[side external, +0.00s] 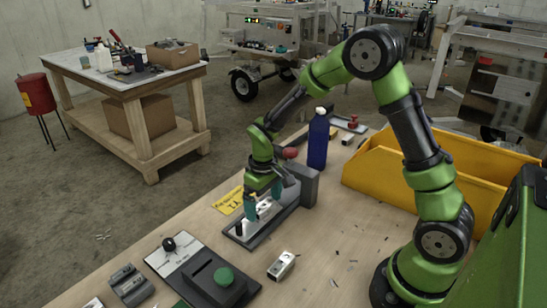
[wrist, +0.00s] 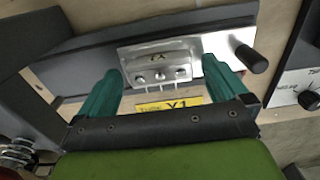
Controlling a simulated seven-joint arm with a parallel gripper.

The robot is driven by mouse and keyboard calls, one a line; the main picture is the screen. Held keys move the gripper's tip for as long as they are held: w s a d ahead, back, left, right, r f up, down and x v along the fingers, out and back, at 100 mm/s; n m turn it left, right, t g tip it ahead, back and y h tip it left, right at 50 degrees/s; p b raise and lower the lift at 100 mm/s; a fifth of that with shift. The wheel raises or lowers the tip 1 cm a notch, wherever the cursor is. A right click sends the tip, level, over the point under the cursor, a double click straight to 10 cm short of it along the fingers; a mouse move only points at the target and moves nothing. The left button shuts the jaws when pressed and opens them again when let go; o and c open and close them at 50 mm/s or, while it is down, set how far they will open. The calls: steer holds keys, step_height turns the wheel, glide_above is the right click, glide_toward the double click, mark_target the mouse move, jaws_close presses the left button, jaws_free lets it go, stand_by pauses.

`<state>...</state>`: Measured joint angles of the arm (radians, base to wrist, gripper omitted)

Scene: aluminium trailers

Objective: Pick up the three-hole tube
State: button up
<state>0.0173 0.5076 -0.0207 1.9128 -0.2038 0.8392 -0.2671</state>
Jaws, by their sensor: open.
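A silver metal piece with a row of three holes (wrist: 158,62), which looks like the three-hole tube, sits on a dark grey fixture (wrist: 82,50) in the wrist view. My gripper (wrist: 159,72) is open, with one teal finger toward each end of the piece. I cannot tell whether the fingers touch it. In the side external view my gripper (side external: 263,198) points down, low over the fixture (side external: 289,212), and its fingers partly hide the piece. Another small silver tube (side external: 281,265) lies apart on the bench, toward the front.
A blue bottle (side external: 318,140) stands behind the fixture, and a yellow bin (side external: 385,172) lies to its right. A yellow label (side external: 228,201) lies beside the fixture. A black knob (wrist: 251,59) sticks up at the fixture's end.

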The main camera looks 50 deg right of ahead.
steer(key=c, duration=1.2)
steer(key=shift+o, duration=0.2)
steer(key=shift+r, duration=0.1)
